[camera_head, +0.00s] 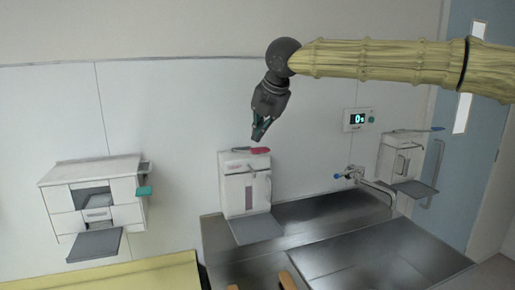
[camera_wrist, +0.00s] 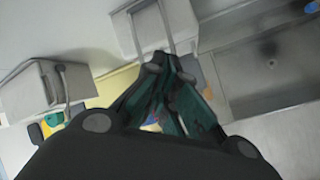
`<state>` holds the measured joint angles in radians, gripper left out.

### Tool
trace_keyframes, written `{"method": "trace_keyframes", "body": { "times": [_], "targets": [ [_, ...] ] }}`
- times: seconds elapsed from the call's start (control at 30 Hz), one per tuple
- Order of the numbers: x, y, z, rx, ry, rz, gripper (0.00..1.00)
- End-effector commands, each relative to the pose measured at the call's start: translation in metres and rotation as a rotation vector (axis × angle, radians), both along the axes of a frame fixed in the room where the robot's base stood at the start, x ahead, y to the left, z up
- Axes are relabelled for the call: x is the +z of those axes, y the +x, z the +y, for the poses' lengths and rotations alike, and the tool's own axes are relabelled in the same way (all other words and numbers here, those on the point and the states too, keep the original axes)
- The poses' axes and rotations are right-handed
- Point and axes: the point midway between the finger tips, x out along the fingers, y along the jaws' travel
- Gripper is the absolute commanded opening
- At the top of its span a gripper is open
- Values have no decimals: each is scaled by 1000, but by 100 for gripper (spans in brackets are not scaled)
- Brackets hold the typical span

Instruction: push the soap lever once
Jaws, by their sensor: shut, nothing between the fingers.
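I cannot read which one holds soap.
A steel sink counter (camera_head: 300,212) lies below the middle and right dispensers, with a tap (camera_head: 350,174) near the wall. A small wall display (camera_head: 359,119) is above the tap. Grey trays jut out under the dispensers. A yellow surface (camera_head: 120,278) is at the lower left.

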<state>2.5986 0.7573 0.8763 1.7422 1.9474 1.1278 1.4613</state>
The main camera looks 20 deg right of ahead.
Motion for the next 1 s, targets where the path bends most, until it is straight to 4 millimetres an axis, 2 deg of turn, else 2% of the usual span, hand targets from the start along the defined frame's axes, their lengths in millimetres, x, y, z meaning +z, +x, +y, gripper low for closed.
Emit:
{"method": "trace_keyframes", "body": {
  "times": [0.57, 1.0],
  "targets": [
    [0, 0, 0, 0, 0, 0, 0],
    [-8, -3, 1, 0, 0, 0, 0]
  ]
}}
